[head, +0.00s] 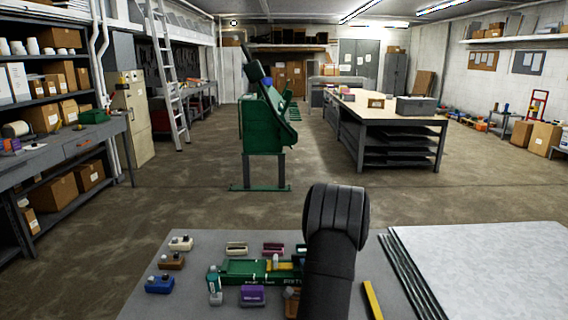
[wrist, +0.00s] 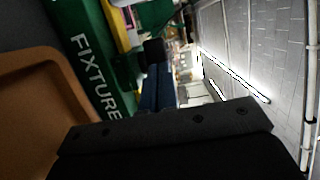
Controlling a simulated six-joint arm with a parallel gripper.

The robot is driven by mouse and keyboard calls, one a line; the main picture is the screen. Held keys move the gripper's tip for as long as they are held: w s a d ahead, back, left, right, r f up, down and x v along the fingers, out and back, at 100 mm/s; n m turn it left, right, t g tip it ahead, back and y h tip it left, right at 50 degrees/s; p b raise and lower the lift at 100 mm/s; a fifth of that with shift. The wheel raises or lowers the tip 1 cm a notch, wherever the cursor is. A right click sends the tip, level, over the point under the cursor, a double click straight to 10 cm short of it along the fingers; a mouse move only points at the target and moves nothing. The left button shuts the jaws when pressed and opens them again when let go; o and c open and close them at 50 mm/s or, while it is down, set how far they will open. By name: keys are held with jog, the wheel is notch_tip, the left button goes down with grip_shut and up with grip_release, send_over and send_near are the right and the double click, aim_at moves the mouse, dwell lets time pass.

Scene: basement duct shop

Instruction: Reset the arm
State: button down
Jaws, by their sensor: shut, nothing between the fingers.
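My arm (head: 335,240) rises from the bottom of the head view as a black link with a rounded elbow over the bench. My gripper is hidden behind it there. In the wrist view, a dark bar with screws, part of my gripper (wrist: 168,138), crosses the lower middle. It is shut with nothing held. The green fixture (head: 250,271) lies on the bench to the left of my arm; its lettered side fills the upper left of the wrist view (wrist: 88,65). A brown-orange thing (wrist: 40,85) is very close at the left there.
A yellow bar (head: 372,299) and stacked sheets (head: 485,265) lie right of my arm. A green machine (head: 262,125) stands beyond.

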jog(key=shift+w+d+n+g+y, duration=0.1)
jog(key=shift+d+n+g+y, duration=0.1)
jog(key=shift+n+g+y, duration=0.4)
jog(key=shift+w+d+n+g+y, duration=0.1)
jog(key=shift+d+n+g+y, duration=0.15)
jog(key=shift+n+y, duration=0.65)
jog(key=shift+w+d+n+g+y, duration=0.1)
jog(key=shift+d+n+g+y, duration=0.2)
jog(key=shift+y, duration=0.8)
jog(key=shift+a+m+t+h, duration=0.2)
jog(key=shift+m+t+h, duration=0.1)
jog(key=shift+h, duration=0.1)
jog(key=shift+s+a+m+t+h, duration=0.15)
jog(key=shift+a+m+t+h, duration=0.15)
jog(key=shift+m+h, duration=0.4)
jog(key=shift+s+a+m+t+h, duration=0.2)
jog(key=shift+m+t+h, duration=0.2)
jog(key=shift+h, duration=0.5)
jog(key=shift+a+m+t+h, duration=0.25)
jog(key=shift+m+h, duration=0.4)
jog(key=shift+h, duration=0.35)
jog(key=shift+a+m+t+h, duration=0.2)
jog(key=shift+m+h, duration=0.45)
jog(key=shift+h, duration=0.35)
jog(key=shift+d, duration=0.15)
